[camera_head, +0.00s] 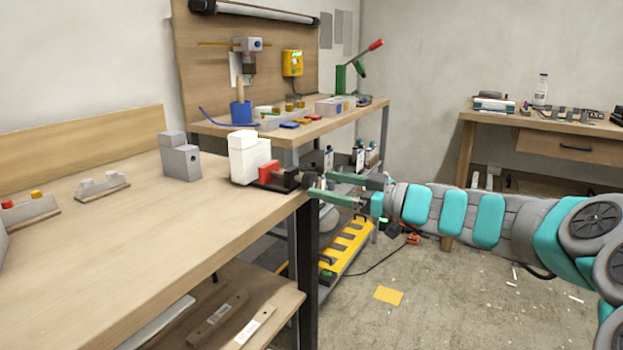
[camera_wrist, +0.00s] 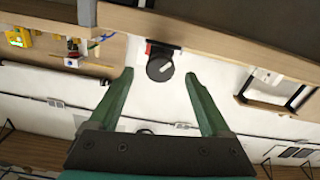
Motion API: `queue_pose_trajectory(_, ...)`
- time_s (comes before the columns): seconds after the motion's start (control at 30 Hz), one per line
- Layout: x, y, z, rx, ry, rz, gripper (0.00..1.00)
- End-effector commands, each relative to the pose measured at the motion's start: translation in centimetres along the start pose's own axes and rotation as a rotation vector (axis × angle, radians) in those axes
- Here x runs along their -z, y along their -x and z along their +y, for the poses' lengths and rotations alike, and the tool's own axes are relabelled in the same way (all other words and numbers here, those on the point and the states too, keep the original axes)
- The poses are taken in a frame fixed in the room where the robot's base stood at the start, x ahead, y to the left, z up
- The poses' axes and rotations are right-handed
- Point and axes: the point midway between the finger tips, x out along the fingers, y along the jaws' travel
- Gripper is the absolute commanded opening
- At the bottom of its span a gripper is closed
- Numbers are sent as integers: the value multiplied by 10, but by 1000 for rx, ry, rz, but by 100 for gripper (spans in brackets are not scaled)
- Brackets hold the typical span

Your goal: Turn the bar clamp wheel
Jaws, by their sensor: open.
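The bar clamp (camera_head: 268,172) sits at the right end of the near workbench, with a red block and a dark bar in front of a white block. Its dark round wheel (camera_head: 309,180) sticks out past the bench edge. In the wrist view the wheel (camera_wrist: 158,69) is a dark disc with a pale mark, seen between the fingertips. My gripper (camera_head: 320,186) has green fingers, spread open, with the tips close to the wheel. In the wrist view my gripper (camera_wrist: 159,77) has a finger on either side of the wheel. I cannot tell whether they touch it.
The near workbench (camera_head: 120,240) also holds a grey block (camera_head: 179,157) and small fixtures at the left. A second bench behind has a blue cup (camera_head: 241,112) and a green lever press (camera_head: 350,80). A shelf with a yellow case (camera_head: 345,248) stands below.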

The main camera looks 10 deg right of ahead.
Motion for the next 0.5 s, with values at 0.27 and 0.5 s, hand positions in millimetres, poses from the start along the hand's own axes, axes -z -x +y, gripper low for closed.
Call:
queue_pose_trajectory(0.27,0,-37,-1,4,-3,0,82)
queue_pose_trajectory(0.5,0,-44,0,2,-1,0,82)
